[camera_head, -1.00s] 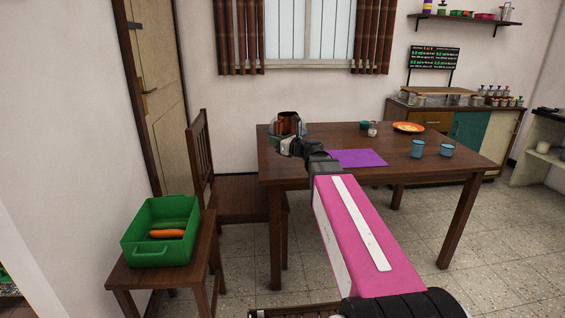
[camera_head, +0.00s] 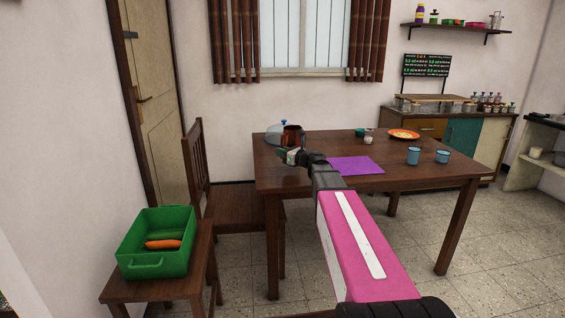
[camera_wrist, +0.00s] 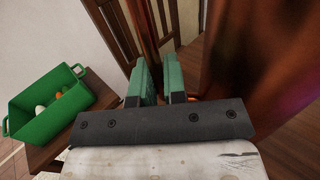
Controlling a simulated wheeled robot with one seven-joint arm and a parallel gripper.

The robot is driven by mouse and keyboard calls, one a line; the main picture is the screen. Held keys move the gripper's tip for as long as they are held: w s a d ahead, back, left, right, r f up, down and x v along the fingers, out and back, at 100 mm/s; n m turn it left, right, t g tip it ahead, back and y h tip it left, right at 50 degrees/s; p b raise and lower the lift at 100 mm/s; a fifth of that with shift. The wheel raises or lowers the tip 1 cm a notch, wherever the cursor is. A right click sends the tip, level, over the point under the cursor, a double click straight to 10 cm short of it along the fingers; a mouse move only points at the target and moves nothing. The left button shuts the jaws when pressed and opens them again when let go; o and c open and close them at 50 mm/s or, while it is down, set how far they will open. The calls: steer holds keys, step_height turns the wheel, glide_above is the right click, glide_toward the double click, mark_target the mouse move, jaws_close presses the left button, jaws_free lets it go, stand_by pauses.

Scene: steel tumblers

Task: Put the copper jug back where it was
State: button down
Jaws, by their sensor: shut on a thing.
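The copper jug (camera_head: 292,138) shows in the head view above the left end of the table, in front of a clear dome. My gripper (camera_head: 290,156) is shut on the jug, at its lower left side. In the wrist view the jug's shiny copper wall (camera_wrist: 270,65) fills the right side, very close. The two green fingertips (camera_wrist: 160,80) sit close together there, with a thin copper strip, seemingly the handle, at them. The jug looks upright. I cannot tell whether its base touches the table.
The wooden table (camera_head: 420,178) bears a clear dome (camera_head: 273,136), a purple mat (camera_head: 356,166), two blue cups (camera_head: 413,155), a small green bowl, a small jar and an orange plate (camera_head: 403,134). A green crate (camera_head: 155,243) with a carrot stands on a stool. A chair (camera_head: 196,170) is left of the table.

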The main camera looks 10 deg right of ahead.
steer(key=shift+w+d+f, duration=0.1)
steer(key=shift+d+f, duration=0.05)
steer(key=shift+f, duration=1.95)
steer(key=c, duration=1.2)
jaws_free()
steer(key=shift+f, duration=0.15)
steer(key=shift+s+d, duration=0.25)
steer(key=shift+s, duration=0.05)
steer(key=v, duration=1.1)
steer(key=shift+s+d, duration=0.1)
